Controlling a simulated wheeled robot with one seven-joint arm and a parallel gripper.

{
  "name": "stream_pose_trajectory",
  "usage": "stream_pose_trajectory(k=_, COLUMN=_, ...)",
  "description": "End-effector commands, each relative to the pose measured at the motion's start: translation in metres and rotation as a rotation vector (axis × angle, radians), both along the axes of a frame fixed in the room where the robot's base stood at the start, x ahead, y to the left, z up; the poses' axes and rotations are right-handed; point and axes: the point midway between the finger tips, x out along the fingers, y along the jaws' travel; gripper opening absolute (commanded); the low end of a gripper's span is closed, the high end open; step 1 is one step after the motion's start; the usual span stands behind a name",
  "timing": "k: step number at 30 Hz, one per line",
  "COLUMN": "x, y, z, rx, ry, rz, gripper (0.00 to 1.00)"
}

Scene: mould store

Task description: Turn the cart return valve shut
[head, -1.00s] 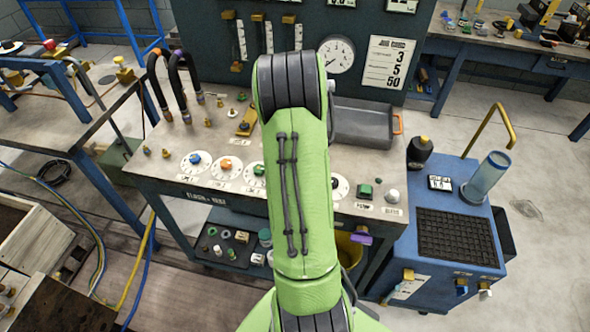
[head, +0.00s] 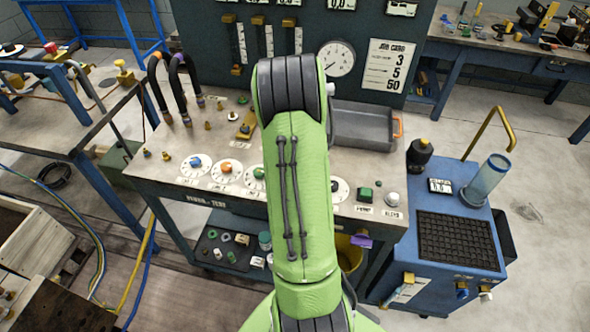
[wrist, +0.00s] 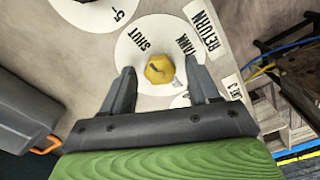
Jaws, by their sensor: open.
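In the wrist view a yellow faceted knob (wrist: 160,69) sits on a round white dial (wrist: 136,58) marked SHUT and TANK. A RETURN label (wrist: 202,27) is fixed beside the dial. My gripper (wrist: 161,75) is open, with one finger on each side of the knob. Small gaps seem to show between knob and fingers; I cannot tell whether either touches. A small pale mark lies below right of the knob, away from SHUT. In the head view my green arm hides the gripper and this knob.
The bench (head: 150,165) carries a blue knob (head: 195,161), an orange knob (head: 227,167) and a grey tray (head: 362,128) with an orange handle. A blue cart (head: 480,197) stands at the right, holding a clear cylinder (head: 484,181). Black hoses rise at the bench's left.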

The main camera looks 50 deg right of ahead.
Motion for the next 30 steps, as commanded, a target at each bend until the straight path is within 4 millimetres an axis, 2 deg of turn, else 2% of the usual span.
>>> stream_pose_trajectory(k=2, x=0.000, y=-0.001, z=0.007, rx=-0.002, ry=-0.002, rz=0.000, gripper=0.60)
stream_pose_trajectory(k=5, x=0.001, y=-0.001, z=0.028, rx=-0.005, ry=-0.005, rz=0.001, gripper=0.60)
stream_pose_trajectory(k=12, x=0.001, y=-0.001, z=0.098, rx=-0.005, ry=-0.005, rz=0.000, gripper=0.60)
stream_pose_trajectory(k=18, x=0.001, y=-0.001, z=0.144, rx=-0.003, ry=-0.003, rz=0.001, gripper=0.60)
stream_pose_trajectory(k=23, x=0.000, y=0.000, z=0.157, rx=-0.001, ry=-0.001, rz=0.001, gripper=0.60)
stream_pose_trajectory(k=30, x=0.000, y=0.000, z=0.157, rx=-0.001, ry=-0.001, rz=0.000, gripper=0.60)
